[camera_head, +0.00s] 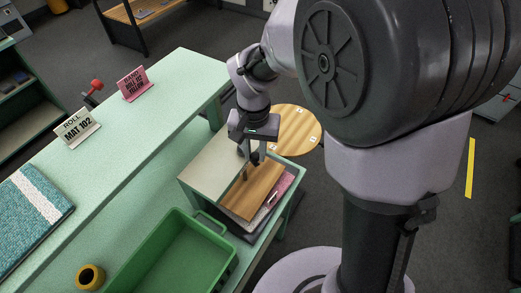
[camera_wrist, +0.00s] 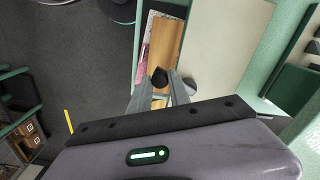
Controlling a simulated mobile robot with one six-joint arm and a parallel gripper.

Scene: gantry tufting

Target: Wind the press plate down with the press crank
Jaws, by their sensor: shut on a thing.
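The press (camera_head: 215,160) stands on the green bench's lower level, with a pale top. A wooden plate (camera_head: 256,190), probably the press plate, shows under my gripper, and it also shows in the wrist view (camera_wrist: 167,42). Pink material (camera_head: 284,186) lies along its right edge. My gripper (camera_head: 250,160) points down above the press. In the wrist view its fingers (camera_wrist: 160,88) are shut on a dark round knob (camera_wrist: 159,76), apparently the press crank's handle. The rest of the crank is mostly hidden. The gap under the plate is hard to judge.
A green tray (camera_head: 175,255) sits left of the press. A yellow roll (camera_head: 90,276), a teal mat (camera_head: 30,215), a "MAT 102" sign (camera_head: 77,127) and a pink sign (camera_head: 133,84) are on the bench. A round wooden stool top (camera_head: 295,128) is behind the press.

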